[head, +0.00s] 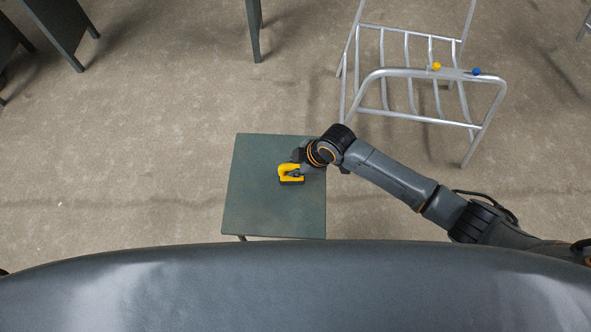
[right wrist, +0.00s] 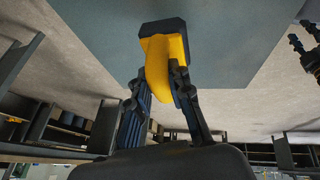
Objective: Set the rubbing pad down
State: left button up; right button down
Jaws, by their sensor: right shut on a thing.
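The rubbing pad (head: 291,175) has a yellow handle and a dark base. In the head view it is over the middle right of the small green table (head: 250,212). My right gripper (head: 297,170) is shut on its yellow handle. In the right wrist view the rubbing pad (right wrist: 160,50) sits between the fingers of the right gripper (right wrist: 164,88), with its dark base against or close to the table surface (right wrist: 230,40). I cannot tell whether the base touches the table. My left gripper is not in the head view.
A metal chair frame (head: 405,72) stands at the upper right, with a yellow ball (head: 436,66) and a blue ball (head: 476,72) on it. Dark panels (head: 58,28) stand at the upper left. The rest of the table top is bare, and open floor surrounds it.

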jog(key=shift+f, duration=1.45)
jog(key=c, duration=1.2)
grip_release()
jog(key=shift+f, duration=0.1)
jog(key=shift+d+r, duration=0.1)
jog(key=shift+r, duration=0.2)
jog(key=p+v, duration=0.1)
jog(key=v, duration=1)
jog(key=shift+s+d+r, duration=0.15)
jog(key=shift+s+r, duration=0.05)
jog(key=shift+r, duration=0.05)
